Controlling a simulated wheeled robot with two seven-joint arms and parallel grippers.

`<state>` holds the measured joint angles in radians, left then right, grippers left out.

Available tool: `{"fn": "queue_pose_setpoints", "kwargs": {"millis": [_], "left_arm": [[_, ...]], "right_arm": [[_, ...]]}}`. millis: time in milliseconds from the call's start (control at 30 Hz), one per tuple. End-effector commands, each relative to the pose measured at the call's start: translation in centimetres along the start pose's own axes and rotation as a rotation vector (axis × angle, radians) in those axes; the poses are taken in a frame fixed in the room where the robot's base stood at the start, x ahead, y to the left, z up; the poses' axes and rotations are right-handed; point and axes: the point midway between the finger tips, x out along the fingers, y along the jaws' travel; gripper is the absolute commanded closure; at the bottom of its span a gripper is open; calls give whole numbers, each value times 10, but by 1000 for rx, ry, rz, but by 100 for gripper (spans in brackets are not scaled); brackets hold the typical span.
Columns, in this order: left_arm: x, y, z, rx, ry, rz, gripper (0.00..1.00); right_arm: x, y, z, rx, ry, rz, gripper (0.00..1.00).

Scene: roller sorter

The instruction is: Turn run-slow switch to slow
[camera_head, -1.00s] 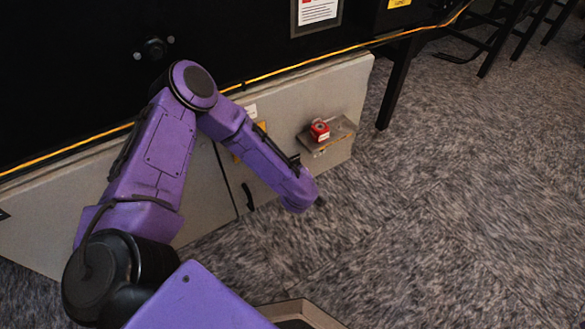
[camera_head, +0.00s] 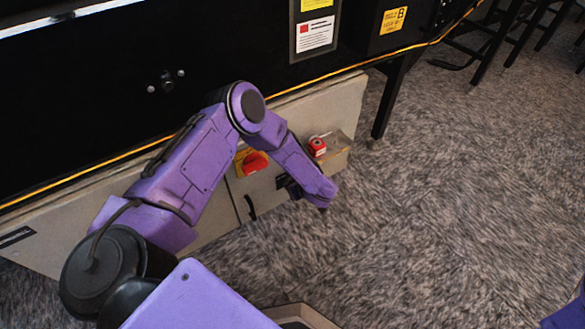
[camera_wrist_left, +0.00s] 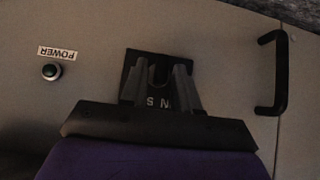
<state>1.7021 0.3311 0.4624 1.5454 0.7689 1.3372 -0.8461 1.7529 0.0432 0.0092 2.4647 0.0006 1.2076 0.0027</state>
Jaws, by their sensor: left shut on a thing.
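The run-slow switch sits on a black plate (camera_wrist_left: 130,66) on the grey cabinet front, with part of its white lettering showing between my fingers in the left wrist view. My left gripper (camera_wrist_left: 160,75) is shut on the switch's knob, one finger on each side of it. The knob is mostly hidden by the fingers, so which way it points cannot be told. In the head view my purple left arm reaches to the cabinet and its forearm covers much of the switch area. My right gripper is out of view.
A green power button (camera_wrist_left: 51,71) and a black handle (camera_wrist_left: 270,75) flank the switch plate.

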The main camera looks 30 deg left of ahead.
Motion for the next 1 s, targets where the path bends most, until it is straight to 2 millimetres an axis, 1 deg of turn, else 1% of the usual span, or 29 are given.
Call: {"fn": "queue_pose_setpoints", "kwargs": {"millis": [33, 167, 500, 700, 1000], "left_arm": [[-2, 2, -1, 30, 2, -28, 100], [0, 4, 1, 112, 3, -112, 100], [3, 7, 3, 288, 2, -290, 100], [3, 8, 3, 353, 1, -351, 100], [2, 8, 2, 389, 2, -388, 100]], "right_arm": [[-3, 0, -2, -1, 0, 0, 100], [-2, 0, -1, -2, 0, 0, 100], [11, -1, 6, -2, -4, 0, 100], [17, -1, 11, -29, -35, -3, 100], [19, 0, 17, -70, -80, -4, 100]]}}
